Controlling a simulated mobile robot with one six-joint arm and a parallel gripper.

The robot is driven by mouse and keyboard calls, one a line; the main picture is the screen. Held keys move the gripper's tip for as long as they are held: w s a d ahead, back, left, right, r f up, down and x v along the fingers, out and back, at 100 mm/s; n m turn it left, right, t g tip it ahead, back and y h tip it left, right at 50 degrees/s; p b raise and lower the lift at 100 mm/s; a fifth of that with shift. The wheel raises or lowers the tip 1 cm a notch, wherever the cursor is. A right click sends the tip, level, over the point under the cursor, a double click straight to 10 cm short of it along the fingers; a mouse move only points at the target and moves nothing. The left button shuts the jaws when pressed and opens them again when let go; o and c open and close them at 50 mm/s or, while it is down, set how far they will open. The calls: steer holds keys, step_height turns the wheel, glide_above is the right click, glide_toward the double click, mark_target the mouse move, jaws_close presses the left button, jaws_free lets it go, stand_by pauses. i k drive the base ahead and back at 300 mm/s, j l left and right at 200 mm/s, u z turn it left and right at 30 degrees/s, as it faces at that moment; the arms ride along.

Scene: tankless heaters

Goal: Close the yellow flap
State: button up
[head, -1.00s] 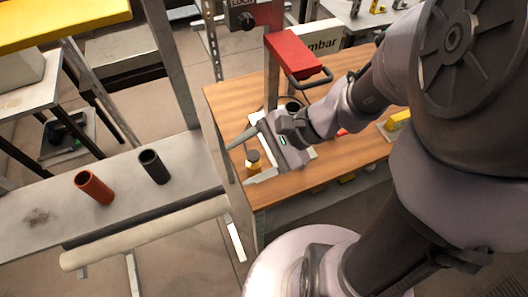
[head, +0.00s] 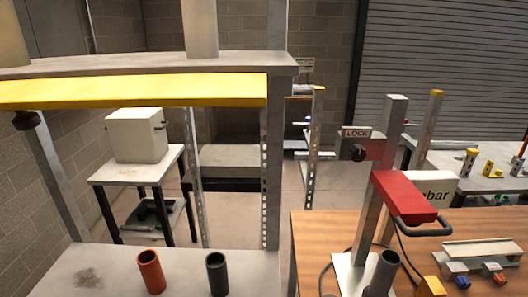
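The yellow flap (head: 135,91) is a long, narrow yellow panel at the upper left of the head view. It runs just below a grey shelf (head: 150,60) and ends near a grey upright post (head: 272,160). I see it nearly edge-on, so its exact tilt is hard to tell. A dark round knob (head: 27,120) sits below its left end. My gripper is out of view, and nothing of mine touches the flap in this picture.
A grey bench with a red tube (head: 150,272) and a dark tube (head: 217,274) stands below the flap. At right, a wooden table (head: 470,228) carries a red-topped stand (head: 403,196). A white box (head: 136,135) stands farther back.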

mark_target(210, 90)
steer(key=j+z, duration=0.2)
steer(key=j, duration=0.25)
steer(key=k+j+z, duration=0.2)
steer(key=j, duration=0.25)
steer(key=j+z, duration=0.2)
steer(key=j, duration=0.25)
steer(key=k+j+z, duration=0.1)
steer(key=j+z, duration=0.15)
steer(key=j, duration=0.2)
steer(key=k+j+z, duration=0.2)
steer(key=j, duration=0.2)
steer(key=k+j+z, duration=0.2)
steer(key=j, duration=0.15)
steer(key=i+j, duration=0.05)
